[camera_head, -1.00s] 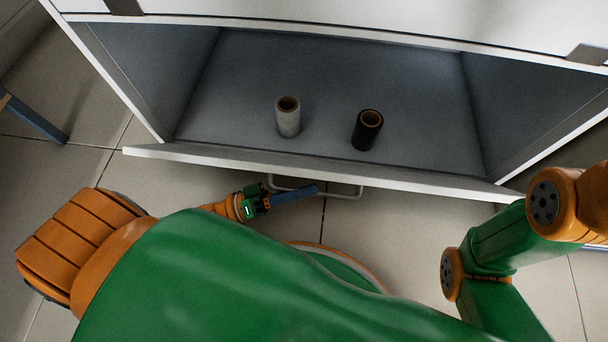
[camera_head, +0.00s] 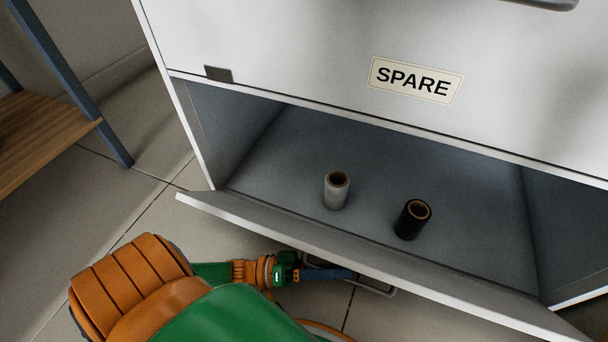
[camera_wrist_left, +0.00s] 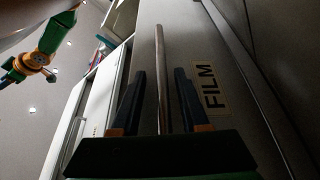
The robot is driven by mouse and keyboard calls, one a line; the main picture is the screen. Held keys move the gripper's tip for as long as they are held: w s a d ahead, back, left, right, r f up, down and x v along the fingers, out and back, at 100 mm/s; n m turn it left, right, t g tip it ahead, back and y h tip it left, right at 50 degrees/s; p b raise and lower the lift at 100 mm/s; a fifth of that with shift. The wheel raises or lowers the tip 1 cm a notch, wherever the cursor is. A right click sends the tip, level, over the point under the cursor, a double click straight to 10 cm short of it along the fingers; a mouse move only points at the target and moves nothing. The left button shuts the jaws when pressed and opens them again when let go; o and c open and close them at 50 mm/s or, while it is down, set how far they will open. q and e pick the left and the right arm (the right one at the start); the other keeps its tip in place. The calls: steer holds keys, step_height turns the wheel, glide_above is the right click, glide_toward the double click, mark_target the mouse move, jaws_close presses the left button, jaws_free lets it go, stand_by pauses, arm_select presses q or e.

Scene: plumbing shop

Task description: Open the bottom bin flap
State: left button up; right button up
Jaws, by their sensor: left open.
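The bottom bin flap (camera_head: 400,259) hangs tilted outward from the cabinet's lowest bin, which stands open. Its bar handle (camera_head: 380,291) is on the outer face, mostly hidden behind the flap and my gripper. My left gripper (camera_head: 342,274) is at the handle, below the flap's top edge. In the left wrist view its two dark fingers (camera_wrist_left: 160,88) are open, with the handle bar (camera_wrist_left: 159,60) running between them. The flap's outer face there carries a "FILM" label (camera_wrist_left: 210,87).
A grey roll (camera_head: 337,191) and a black roll (camera_head: 412,220) stand upright inside the bin. Above is a shut flap labelled "SPARE" (camera_head: 416,81). A wooden shelf on blue legs (camera_head: 40,137) stands at the left. Tiled floor lies between.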

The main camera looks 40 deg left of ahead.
arm_select(q)
steer(key=v, duration=0.5)
steer(key=r+b+v, duration=0.1)
steer(key=v, duration=0.4)
steer(key=r+v, duration=0.1)
steer(key=v, duration=0.4)
steer(key=shift+s+a+f, duration=0.1)
steer(key=shift+s+a, duration=0.15)
steer(key=shift+a, duration=0.15)
steer(key=shift+s+a+r, duration=0.2)
steer(key=shift+s+a, duration=0.2)
steer(key=shift+a, duration=0.15)
